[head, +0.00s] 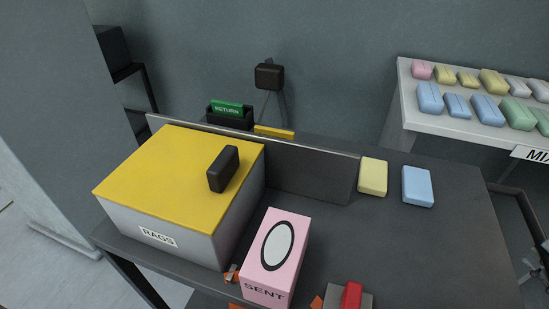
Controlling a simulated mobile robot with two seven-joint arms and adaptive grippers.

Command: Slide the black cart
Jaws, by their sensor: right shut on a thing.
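The black cart (445,235) appears to be the dark flat top filling the middle and lower right, with a low upright panel (310,172) at its back. My left gripper is not in view.
A white table (395,120) with several coloured packs stands right. A green RETURN sign (227,108) is behind.

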